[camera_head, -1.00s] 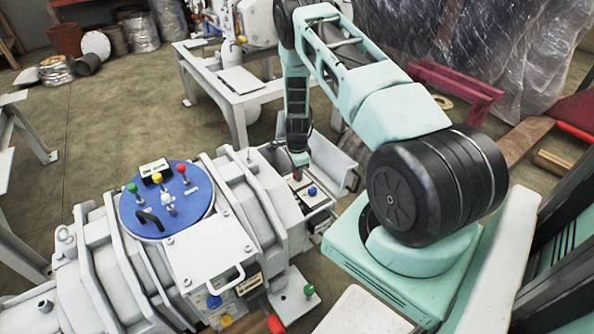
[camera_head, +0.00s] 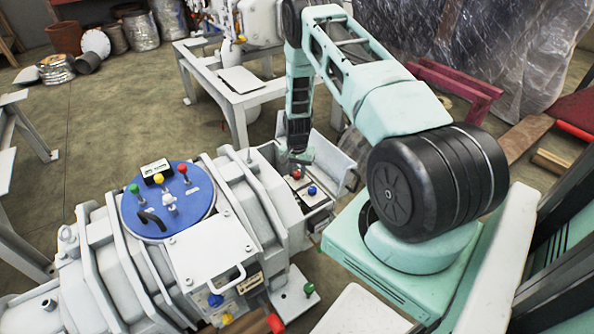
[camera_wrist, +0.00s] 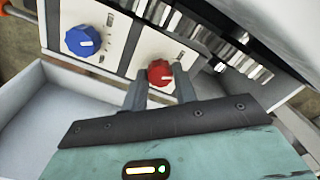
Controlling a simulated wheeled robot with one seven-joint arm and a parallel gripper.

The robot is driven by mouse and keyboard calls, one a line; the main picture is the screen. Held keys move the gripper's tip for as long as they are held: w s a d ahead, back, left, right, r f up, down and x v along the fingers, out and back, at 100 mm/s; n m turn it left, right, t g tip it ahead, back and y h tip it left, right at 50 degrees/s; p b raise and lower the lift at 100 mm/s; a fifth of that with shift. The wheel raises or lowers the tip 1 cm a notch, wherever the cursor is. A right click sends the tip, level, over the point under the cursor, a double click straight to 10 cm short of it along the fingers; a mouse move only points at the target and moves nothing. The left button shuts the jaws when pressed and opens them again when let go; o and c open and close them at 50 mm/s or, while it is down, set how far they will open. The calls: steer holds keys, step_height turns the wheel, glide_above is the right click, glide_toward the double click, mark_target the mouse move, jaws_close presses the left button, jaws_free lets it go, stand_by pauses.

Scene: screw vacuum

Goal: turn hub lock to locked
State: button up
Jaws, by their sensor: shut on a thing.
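A red knob (camera_wrist: 160,72) with a pale pointer mark sits on a white panel in the wrist view. It also shows in the head view (camera_head: 297,174) as a small red spot inside the open box at the machine's end. My gripper (camera_wrist: 159,77) is shut on the red knob, with one finger on each side of it. In the head view, my gripper (camera_head: 299,163) reaches down onto the panel from above. A blue knob (camera_wrist: 84,41) with a white pointer mark sits beside it to the left, untouched. The panel labels are too small to read.
The box's pale wall (camera_wrist: 38,125) stands close to my gripper. Ribbed metal parts (camera_wrist: 205,38) lie close behind the red knob. In the head view, the white machine (camera_head: 100,270) carries a blue disc (camera_head: 190,205) with several coloured knobs. A white table (camera_head: 215,100) stands behind.

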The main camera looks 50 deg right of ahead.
mark_target(297, 173)
steer(key=n, duration=0.5)
steer(key=shift+n, duration=0.4)
stand_by(0.3)
steer(key=o, duration=1)
steer(key=shift+r, duration=0.1)
step_height(297, 173, up, 17)
steer(key=p, duration=0.3)
steer(key=shift+r, duration=0.15)
